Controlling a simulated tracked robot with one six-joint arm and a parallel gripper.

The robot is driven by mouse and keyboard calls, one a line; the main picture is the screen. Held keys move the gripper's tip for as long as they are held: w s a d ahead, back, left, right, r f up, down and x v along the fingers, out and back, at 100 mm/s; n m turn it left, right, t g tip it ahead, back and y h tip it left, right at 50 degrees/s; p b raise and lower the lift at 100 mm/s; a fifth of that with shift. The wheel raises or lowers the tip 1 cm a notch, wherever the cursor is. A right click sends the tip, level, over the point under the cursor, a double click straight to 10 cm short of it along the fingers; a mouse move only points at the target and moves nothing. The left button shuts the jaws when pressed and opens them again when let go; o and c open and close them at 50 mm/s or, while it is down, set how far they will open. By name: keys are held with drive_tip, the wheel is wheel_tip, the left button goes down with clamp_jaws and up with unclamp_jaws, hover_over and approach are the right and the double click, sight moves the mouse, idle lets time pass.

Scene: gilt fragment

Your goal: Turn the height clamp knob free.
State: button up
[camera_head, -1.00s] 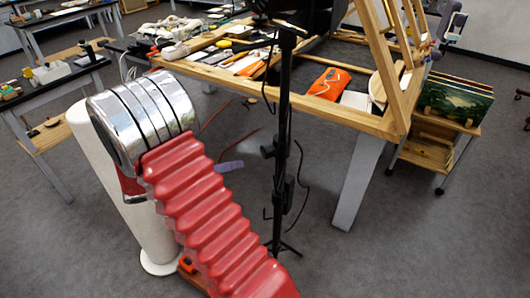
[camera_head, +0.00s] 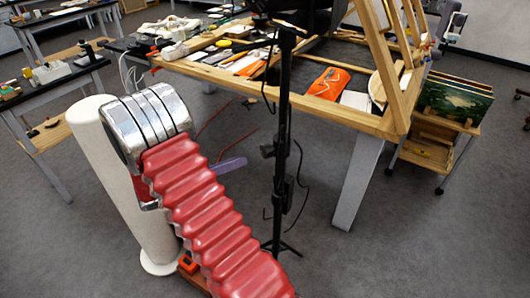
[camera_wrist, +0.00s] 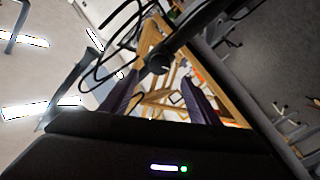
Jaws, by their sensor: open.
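A black upright stand (camera_head: 283,120) rises in the middle of the head view. A dark clamp knob (camera_head: 267,151) sticks out from its left side, with another dark clamp part lower on the pole. In the wrist view, a round black knob (camera_wrist: 159,63) sits on the dark pole (camera_wrist: 200,22), just ahead of the fingertips and roughly centred between them. My gripper (camera_wrist: 159,82) is open, with its two purple fingers apart and nothing between them. In the head view, one purple finger (camera_head: 230,165) shows left of the stand, apart from the knob; my arm hides the rest.
A wooden-edged table (camera_head: 345,117) with tools and an orange cloth stands behind the stand. Black cables hang beside the pole. A wheeled cart (camera_head: 432,140) holding pictures is at right. The grey floor at lower right is clear.

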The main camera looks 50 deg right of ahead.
sight(263, 153)
drive_tip(key=x, duration=1.1)
drive_tip(key=shift+s+d, duration=0.1)
drive_tip(key=shift+d, duration=0.25)
